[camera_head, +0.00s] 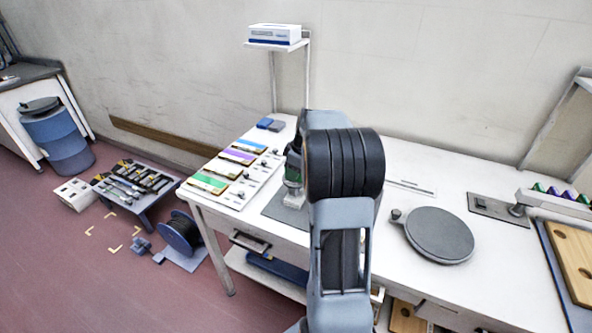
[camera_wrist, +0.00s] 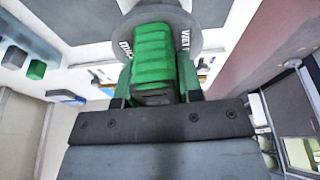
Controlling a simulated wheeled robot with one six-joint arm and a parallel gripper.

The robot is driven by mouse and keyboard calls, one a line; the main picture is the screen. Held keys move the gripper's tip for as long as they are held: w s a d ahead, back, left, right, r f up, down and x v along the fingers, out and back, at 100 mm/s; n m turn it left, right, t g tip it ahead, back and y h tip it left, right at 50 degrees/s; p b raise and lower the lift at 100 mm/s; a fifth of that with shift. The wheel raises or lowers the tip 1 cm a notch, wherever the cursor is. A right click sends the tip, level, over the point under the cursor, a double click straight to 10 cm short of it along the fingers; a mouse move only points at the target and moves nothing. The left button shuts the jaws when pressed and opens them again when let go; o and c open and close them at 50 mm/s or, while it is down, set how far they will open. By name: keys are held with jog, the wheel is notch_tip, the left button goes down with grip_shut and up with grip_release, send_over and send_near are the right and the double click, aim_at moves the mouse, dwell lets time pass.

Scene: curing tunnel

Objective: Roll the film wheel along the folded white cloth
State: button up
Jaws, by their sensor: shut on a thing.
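In the wrist view my gripper (camera_wrist: 156,85) is shut on the ribbed green grip of the film wheel (camera_wrist: 205,40). The wheel is a grey disc with white lettering beyond the grip, and its far part is cut off by the frame's top. In the head view my arm hides most of the gripper, and only a bit of green (camera_head: 291,174) shows left of the arm, above a grey mat (camera_head: 283,213) on the white table (camera_head: 390,240). I cannot make out the folded white cloth for certain in either view. I cannot tell whether the wheel touches anything.
Colour-striped panels (camera_head: 237,155) lie left of the mat, with blue blocks (camera_head: 270,124) behind. A round dark plate (camera_head: 439,235) and a flat grey unit (camera_head: 498,211) are to the right. A raised shelf (camera_head: 277,45) holds a white box. Some table between arm and plate is clear.

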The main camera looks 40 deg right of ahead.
aim_at(288, 183)
jog(key=shift+s+a, duration=0.1)
jog(key=shift+a, duration=0.05)
jog(key=shift+s+a+f+b, duration=0.1)
jog(key=shift+s+a+b, duration=0.2)
jog(key=shift+a+b, duration=0.1)
jog(key=shift+a, duration=0.1)
jog(key=shift+s+a+b, duration=0.4)
jog(key=shift+s+a, duration=0.05)
jog(key=shift+a, duration=0.3)
jog(key=shift+r, duration=0.3)
notch_tip(288, 183, up, 7)
jog(key=p, duration=0.5)
jog(key=shift+f, duration=0.15)
dwell(0.5)
